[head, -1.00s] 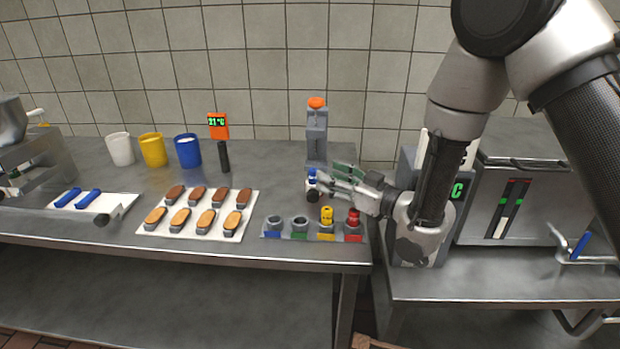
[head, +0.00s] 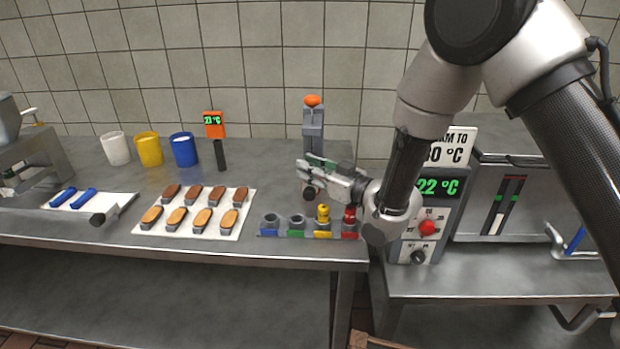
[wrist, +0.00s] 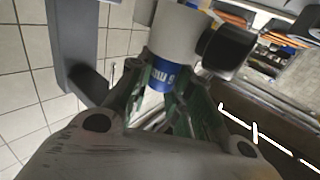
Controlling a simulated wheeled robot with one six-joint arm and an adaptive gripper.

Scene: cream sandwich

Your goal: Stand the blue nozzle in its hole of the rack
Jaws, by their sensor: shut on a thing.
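In the head view my gripper (head: 306,172) is shut around the nozzle's place, in front of the grey post, above and behind the rack. The nozzle is mostly hidden there. The rack (head: 296,234) has blue, green, yellow and red labels. The blue-labelled hole (head: 269,221) and the green one look empty.
A yellow nozzle (head: 323,214) and a red nozzle (head: 350,216) stand in the rack. The grey post (head: 313,130) with an orange top rises behind my gripper. A tray (head: 240,228) of pastries lies left of the rack. A control box (head: 440,212) stands at the right.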

